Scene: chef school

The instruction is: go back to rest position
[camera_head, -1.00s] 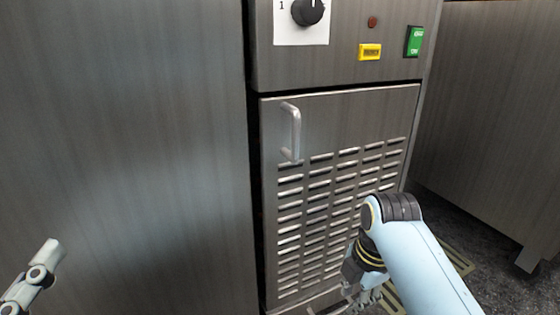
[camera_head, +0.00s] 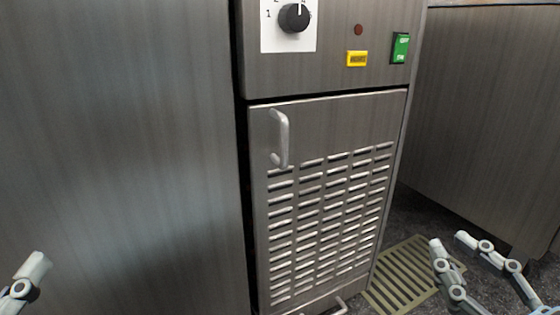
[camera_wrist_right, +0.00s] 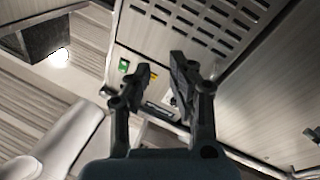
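My right gripper (camera_head: 450,241) shows at the lower right of the head view, its two light grey fingers spread and nothing between them. It is in front of the floor grate, to the right of the slatted cabinet door. In the right wrist view its dark fingers (camera_wrist_right: 158,64) are also apart and empty. My left gripper (camera_head: 32,268) shows only as one finger at the lower left edge; the rest is out of frame, so its opening cannot be told.
A steel cabinet door (camera_head: 340,125) with a handle (camera_head: 284,140) is shut. Steel panels (camera_head: 110,130) flank both sides.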

